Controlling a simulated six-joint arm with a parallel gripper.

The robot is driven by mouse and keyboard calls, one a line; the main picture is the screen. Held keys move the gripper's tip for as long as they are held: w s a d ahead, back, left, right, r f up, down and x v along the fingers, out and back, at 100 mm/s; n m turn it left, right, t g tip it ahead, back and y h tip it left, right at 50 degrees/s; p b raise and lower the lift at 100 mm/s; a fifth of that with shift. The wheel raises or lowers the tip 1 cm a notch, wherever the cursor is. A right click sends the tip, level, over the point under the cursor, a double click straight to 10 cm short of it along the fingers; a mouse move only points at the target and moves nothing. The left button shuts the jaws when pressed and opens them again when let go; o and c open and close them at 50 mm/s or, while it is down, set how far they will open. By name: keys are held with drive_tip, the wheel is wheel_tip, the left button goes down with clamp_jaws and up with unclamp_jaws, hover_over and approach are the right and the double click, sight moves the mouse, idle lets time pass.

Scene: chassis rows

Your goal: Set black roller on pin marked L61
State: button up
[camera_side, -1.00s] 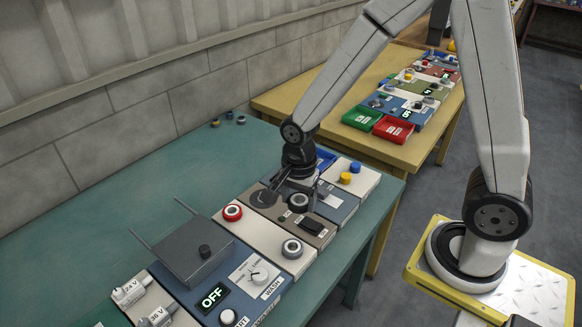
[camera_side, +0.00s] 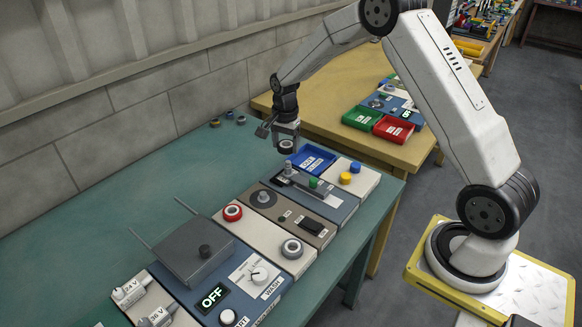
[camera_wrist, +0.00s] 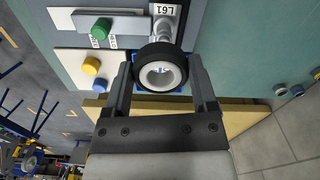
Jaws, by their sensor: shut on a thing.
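My gripper (camera_side: 286,138) is shut on the black roller (camera_side: 286,146), a black ring with a pale inner rim and open centre. In the wrist view the roller (camera_wrist: 161,72) sits between my two fingers (camera_wrist: 160,84). The label L61 (camera_wrist: 164,10) is at the top there, upside down. A metal pin (camera_wrist: 163,27) stands beside it, its lower part in the picture covered by the roller. In the side view this pin (camera_side: 288,167) is on the blue-grey panel (camera_side: 335,203), just below the roller in the picture. The roller appears held above the panels, apart from the pin.
A grey bar with a green knob (camera_side: 313,182) is on the same panel. A blue bin (camera_side: 312,158) lies behind it, and a pale panel with yellow and blue knobs (camera_side: 345,178) is to the right. Small rings (camera_side: 228,115) lie on the bare teal table at the back.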

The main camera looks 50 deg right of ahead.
sight(287, 162)
drive_tip(key=shift+w+d, duration=0.3)
drive_tip(key=shift+d, duration=0.4)
drive_tip(key=shift+f, duration=0.35)
drive_tip(key=shift+f, duration=4.15)
drive_tip(key=o, duration=1.1)
drive_tip(key=shift+o, duration=0.2)
drive_tip(key=shift+r, duration=3.9)
